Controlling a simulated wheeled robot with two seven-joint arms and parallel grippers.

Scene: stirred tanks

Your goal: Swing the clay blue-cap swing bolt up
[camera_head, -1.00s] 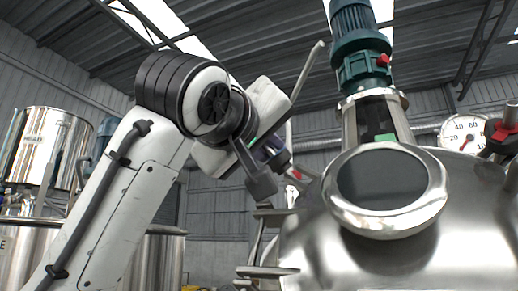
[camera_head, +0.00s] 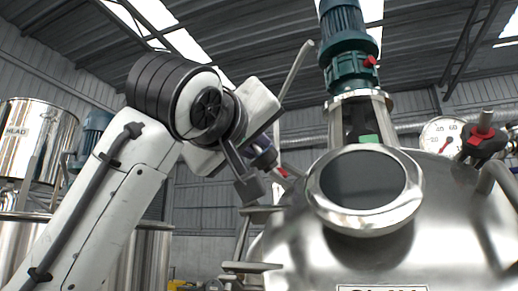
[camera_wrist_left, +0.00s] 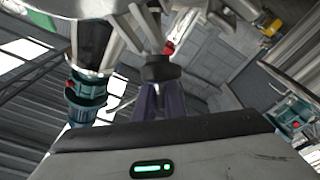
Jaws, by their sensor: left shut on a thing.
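The clay tank (camera_head: 300,248) fills the right of the head view; the top of its name plate (camera_head: 383,288) shows at the bottom edge. My left gripper (camera_head: 250,188) is beside the tank's left shoulder, pointing down and right. It is shut on a part at the tank's rim, which I take for the blue-cap swing bolt. The fingers cover most of it, and I cannot make out its cap clearly. My right gripper is out of view.
A round manhole (camera_head: 364,188), a green motor (camera_head: 348,60), a dial gauge (camera_head: 441,137) and a red-and-black fitting (camera_head: 483,136) stand on the tank. A thin bent rod (camera_head: 296,72) rises behind my gripper. Another steel tank (camera_head: 38,140) stands at the left.

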